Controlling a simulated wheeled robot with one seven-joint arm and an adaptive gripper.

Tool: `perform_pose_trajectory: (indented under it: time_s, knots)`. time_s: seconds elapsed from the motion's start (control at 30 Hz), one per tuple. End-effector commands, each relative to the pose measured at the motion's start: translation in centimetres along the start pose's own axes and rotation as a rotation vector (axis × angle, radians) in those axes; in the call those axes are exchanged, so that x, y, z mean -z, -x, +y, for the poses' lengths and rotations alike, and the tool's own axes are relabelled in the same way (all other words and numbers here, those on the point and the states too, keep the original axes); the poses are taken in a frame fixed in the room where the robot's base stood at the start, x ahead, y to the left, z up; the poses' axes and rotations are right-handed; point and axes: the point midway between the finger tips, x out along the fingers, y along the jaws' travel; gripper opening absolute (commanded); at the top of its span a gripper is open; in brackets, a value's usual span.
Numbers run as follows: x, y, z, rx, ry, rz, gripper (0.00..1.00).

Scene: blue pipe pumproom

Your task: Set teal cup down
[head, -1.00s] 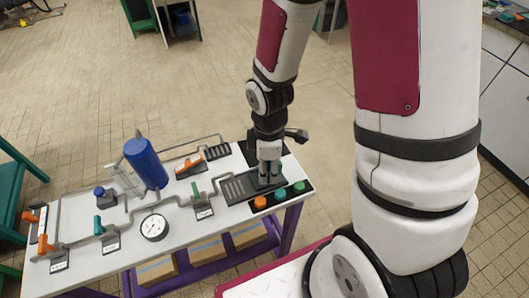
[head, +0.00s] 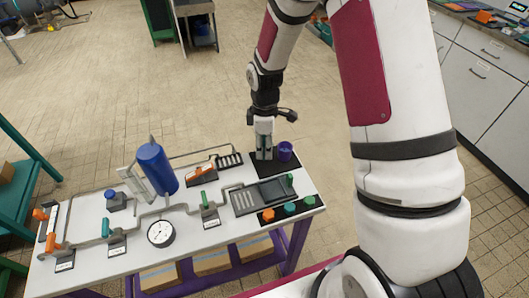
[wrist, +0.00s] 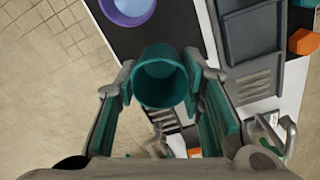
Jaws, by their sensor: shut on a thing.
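The teal cup (wrist: 160,88) shows in the wrist view between the two fingers of my gripper (wrist: 160,78), which is shut on it; I look into its open top. In the head view my gripper (head: 264,152) points down over the black mat (head: 262,174) at the bench's back right corner, and its fingers largely hide the cup. A purple cup (head: 285,151) stands on the mat just right of my gripper; it also shows at the top of the wrist view (wrist: 128,8). I cannot tell whether the teal cup touches the mat.
Pipes with valve handles, a blue tank (head: 157,168) and a gauge (head: 161,233) fill the bench's left.

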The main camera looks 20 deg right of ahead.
Motion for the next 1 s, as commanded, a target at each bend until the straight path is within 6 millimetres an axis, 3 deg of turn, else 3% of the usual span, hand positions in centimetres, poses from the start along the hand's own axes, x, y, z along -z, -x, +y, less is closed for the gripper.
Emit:
perform_pose_trajectory:
  time_s: [0.33, 0.7, 0.73, 0.8, 1.0]
  knots:
    - [0.0, -3.3, 0.0, 0.003, 0.001, -0.002, 0.07]
    - [0.0, -3.9, 0.1, 0.001, 0.000, -0.001, 0.07]
    - [0.0, -3.9, 0.1, 0.001, 0.000, -0.001, 0.38]
    - [0.0, -3.8, 0.1, 0.001, 0.000, -0.001, 0.53]
    - [0.0, -3.8, 0.1, 0.001, 0.000, -0.001, 0.56]
